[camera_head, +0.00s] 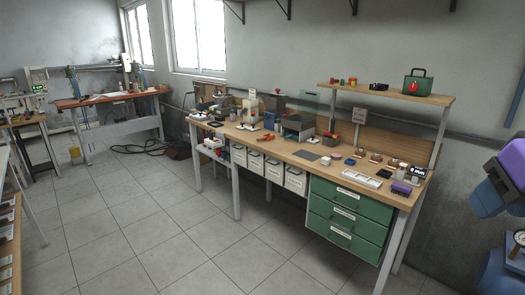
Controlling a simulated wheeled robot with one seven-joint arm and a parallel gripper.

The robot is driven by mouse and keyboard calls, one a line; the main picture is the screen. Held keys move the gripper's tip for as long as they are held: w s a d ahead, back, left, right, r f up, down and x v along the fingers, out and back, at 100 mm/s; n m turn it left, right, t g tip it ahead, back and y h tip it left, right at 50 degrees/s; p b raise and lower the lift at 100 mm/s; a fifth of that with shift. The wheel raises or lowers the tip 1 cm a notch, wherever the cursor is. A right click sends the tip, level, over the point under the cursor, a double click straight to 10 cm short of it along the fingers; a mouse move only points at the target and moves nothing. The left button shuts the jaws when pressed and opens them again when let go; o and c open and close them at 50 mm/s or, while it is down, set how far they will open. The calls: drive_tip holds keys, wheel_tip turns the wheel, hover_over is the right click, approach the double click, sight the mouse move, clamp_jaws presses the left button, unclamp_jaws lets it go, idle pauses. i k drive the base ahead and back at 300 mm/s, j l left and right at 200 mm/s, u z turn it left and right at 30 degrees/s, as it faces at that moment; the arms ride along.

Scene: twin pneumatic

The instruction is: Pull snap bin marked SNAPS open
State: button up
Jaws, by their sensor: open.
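A row of several white bins with small front labels hangs under the workbench top, left of the green drawers. They run from the leftmost bin (238,155) to the rightmost bin (296,181). All look pushed in. The labels are too small to read, so I cannot tell which one is marked SNAPS. My gripper is not in view. Only parts of my own arm show at the right edge, well apart from the bins.
The workbench top (310,168) carries tools, trays and small parts. Green drawers (345,215) sit under its right end, and metal legs (235,193) stand below the bins. The tiled floor (190,235) in front is clear. Another bench (110,97) stands at the back left.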

sight(275, 168)
drive_tip(key=i+j, duration=0.85)
drive_tip(key=i, duration=0.2)
